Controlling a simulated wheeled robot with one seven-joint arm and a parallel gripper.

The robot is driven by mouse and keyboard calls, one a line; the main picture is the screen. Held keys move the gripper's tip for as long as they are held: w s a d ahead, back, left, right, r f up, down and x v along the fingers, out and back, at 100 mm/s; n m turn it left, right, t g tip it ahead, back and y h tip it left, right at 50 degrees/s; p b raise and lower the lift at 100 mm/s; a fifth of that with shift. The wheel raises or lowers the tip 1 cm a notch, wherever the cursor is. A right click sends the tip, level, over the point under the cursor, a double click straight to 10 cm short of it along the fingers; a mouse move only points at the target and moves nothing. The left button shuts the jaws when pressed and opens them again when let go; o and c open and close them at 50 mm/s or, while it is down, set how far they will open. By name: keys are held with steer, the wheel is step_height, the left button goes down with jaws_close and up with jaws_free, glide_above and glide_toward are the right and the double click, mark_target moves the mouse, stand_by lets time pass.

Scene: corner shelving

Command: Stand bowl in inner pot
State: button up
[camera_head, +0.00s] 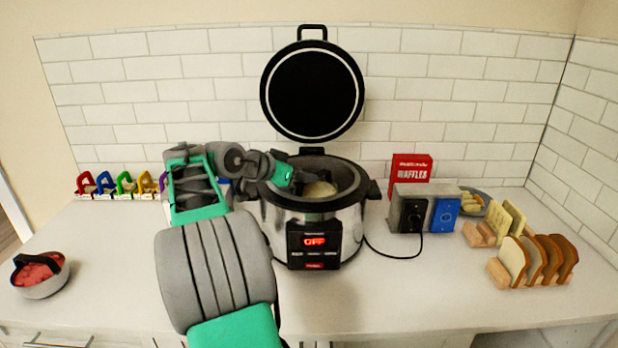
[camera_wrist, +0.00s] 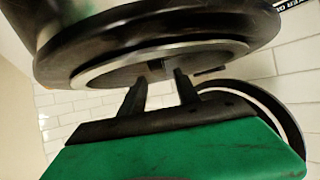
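The cooker (camera_head: 283,225) stands in the middle of the counter with its lid (camera_head: 312,92) raised. The dark inner pot (camera_head: 347,178) is inside it. A pale rounded thing (camera_head: 320,189), possibly the bowl, shows low in the pot; I cannot tell surely. My gripper (camera_head: 298,184) reaches over the pot's left rim, close beside the pale thing. In the wrist view, my gripper (camera_wrist: 162,76) has its two fingers apart near the pot's metal rim (camera_wrist: 110,70); no held thing is clear. Another bowl (camera_head: 45,287) with red contents sits at the far left.
A toaster (camera_head: 405,210) with a cord, a red waffle box (camera_head: 411,172) and a plate of food (camera_head: 473,202) stand right of the cooker. Bread slices (camera_head: 514,259) stand in racks at the right. Coloured clips (camera_head: 104,183) line the back left.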

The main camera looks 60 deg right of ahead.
steer(key=v, duration=0.9)
steer(key=w+a+f+n+t+y, duration=0.1)
steer(key=w+a+f+n+t, duration=0.1)
steer(key=a, duration=0.4)
steer(key=w+a+f+n+t+y, duration=0.2)
steer(key=w+a+f+n+t, duration=0.1)
steer(key=a, duration=0.4)
steer(key=w+a+f+n+t+y, duration=0.1)
steer(key=w+a+f+n+t, duration=0.1)
steer(key=w+a+f+n, duration=0.2)
steer(key=shift+w+a+f+n+t+y, duration=0.2)
steer(key=shift+w+a+n, duration=0.45)
steer(key=shift+a, duration=0.25)
steer(key=shift+w+a+f+n+t+y, duration=0.1)
steer(key=shift+w+a+f+n, duration=0.1)
steer(key=shift+w+a+n, duration=0.55)
steer(key=s+a+f+n+y, duration=0.2)
steer(key=s+a+f+n, duration=0.1)
steer(key=a, duration=0.5)
steer(key=s+a+f+n+y, duration=0.2)
steer(key=a+f, duration=0.3)
steer(key=a, duration=0.4)
steer(key=s+a+f+n+y, duration=0.3)
steer(key=s+a+f+n, duration=0.1)
steer(key=a, duration=0.5)
steer(key=shift+s+f+n, duration=0.25)
steer(key=shift+s+n, duration=0.25)
steer(key=shift+d, duration=0.2)
